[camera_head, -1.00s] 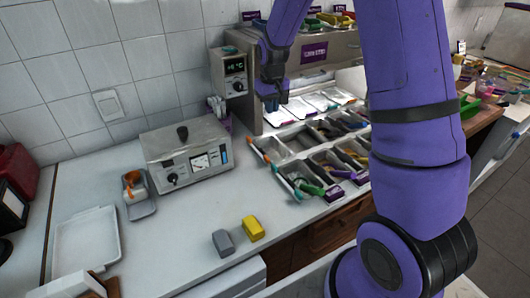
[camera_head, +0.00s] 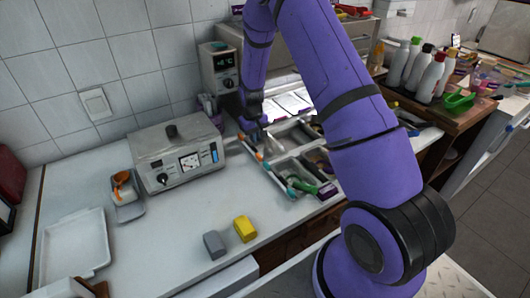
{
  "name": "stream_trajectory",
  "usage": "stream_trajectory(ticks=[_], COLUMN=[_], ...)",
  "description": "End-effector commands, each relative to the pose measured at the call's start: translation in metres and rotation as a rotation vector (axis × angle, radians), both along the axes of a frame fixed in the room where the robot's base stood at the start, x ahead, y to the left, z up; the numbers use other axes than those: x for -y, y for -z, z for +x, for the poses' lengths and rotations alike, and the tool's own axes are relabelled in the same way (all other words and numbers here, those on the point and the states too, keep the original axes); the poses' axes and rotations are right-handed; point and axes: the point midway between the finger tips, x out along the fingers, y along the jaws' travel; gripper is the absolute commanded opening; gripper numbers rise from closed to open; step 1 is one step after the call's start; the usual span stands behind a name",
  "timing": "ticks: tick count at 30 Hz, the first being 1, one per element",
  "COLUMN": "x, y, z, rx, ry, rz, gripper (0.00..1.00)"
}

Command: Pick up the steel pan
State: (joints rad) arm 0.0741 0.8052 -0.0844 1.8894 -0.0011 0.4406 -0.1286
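Several steel pans with food sit in rows in the topping station; a grey empty-looking steel pan (camera_head: 291,136) is in the row nearest my gripper. I cannot tell which pan is the one named. My gripper (camera_head: 257,126) is small and dark at the end of my purple arm, over the left end of the pan rows. Its fingers point down close to the rim of the nearest pan; I cannot tell whether they touch it. Their opening is too small to make out. My arm hides the right part of the pans.
A steel appliance with a dial (camera_head: 176,152) stands left of the pans. A grey block (camera_head: 214,244) and a yellow block (camera_head: 245,229) lie on the white counter in front. A white tray (camera_head: 75,247) is at far left. Bottles (camera_head: 430,76) stand at back right.

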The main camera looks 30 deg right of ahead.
Motion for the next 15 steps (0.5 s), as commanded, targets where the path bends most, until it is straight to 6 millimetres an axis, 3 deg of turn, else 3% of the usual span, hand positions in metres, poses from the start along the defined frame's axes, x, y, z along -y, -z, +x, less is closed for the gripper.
stream_trajectory(ticks=[5, 15], x=[0.0, 0.001], y=[0.01, 0.051], z=[-0.001, -0.002], rx=[-0.002, -0.001], ry=[0.0, 0.001], rz=[0.0, 0.001], gripper=[0.1, 0.1])
